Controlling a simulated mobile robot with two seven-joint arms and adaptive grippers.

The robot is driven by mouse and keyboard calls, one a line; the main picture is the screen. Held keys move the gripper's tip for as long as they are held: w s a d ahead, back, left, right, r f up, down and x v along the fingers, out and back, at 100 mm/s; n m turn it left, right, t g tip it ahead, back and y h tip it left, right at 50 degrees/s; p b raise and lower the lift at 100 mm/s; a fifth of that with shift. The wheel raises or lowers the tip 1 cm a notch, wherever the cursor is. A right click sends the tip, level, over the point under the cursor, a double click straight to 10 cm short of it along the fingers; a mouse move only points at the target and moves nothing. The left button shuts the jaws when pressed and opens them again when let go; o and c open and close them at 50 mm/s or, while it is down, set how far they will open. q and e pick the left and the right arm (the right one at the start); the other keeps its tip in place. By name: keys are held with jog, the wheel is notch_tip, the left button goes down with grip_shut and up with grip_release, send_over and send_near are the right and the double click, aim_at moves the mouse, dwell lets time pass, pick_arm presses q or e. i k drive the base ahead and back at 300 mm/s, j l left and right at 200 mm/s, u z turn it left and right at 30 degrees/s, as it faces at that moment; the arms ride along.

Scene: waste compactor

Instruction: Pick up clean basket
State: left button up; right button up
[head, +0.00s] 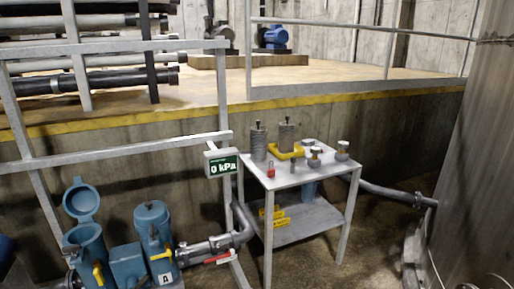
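Two grey cylindrical baskets with upright handles stand at the back left of a metal table's top. The left basket (258,142) is dark grey, and the right basket (286,137) stands close beside it. I cannot tell from their surfaces which one is clean. A yellow part (287,154) lies in front of the right basket and hides some of its base. Neither of my grippers is in view.
The metal table (320,174) also holds a red padlock (270,169) and several small fittings (314,157). Blue strainer housings (88,250), one lid open, stand lower left. A grey railing (120,150) and 0 kPa display (222,166) stand left of the table.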

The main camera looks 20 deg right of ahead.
aim_at(258, 133)
jog(key=z, duration=1)
jog(key=i+j+z, duration=0.1)
jog(key=i+z, duration=0.2)
jog(key=i+j+z, duration=0.35)
jog(key=i, duration=0.15)
jog(key=i+l, duration=0.05)
jog(key=l, duration=0.05)
